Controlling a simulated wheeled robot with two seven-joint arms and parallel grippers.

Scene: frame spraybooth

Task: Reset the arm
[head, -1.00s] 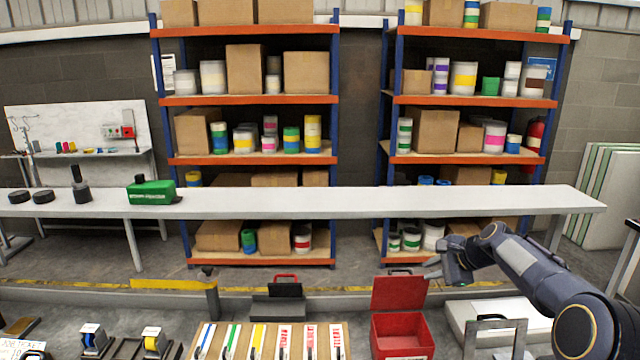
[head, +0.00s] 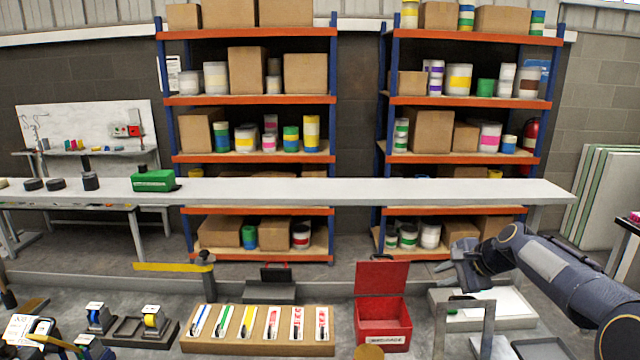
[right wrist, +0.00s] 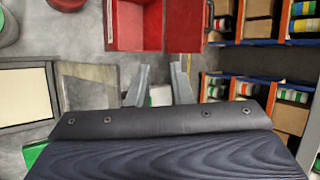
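My right arm reaches in from the right in the head view. My right gripper (head: 460,272) hangs in the air to the right of the open red box (head: 383,325), over the near floor area. In the right wrist view its two grey fingers (right wrist: 160,88) stand apart, with no held thing visible between them. A small white thing shows between the fingers, but it looks farther off. My left arm and left gripper are in neither view.
The red box's lid stands up. A pale tray (head: 512,307) and a grey frame (head: 465,310) lie near my right gripper. A cardboard rack (head: 258,347) of coloured strips sits left of the box. A long white bench (head: 380,190) crosses ahead, with stocked shelves (head: 250,100) behind.

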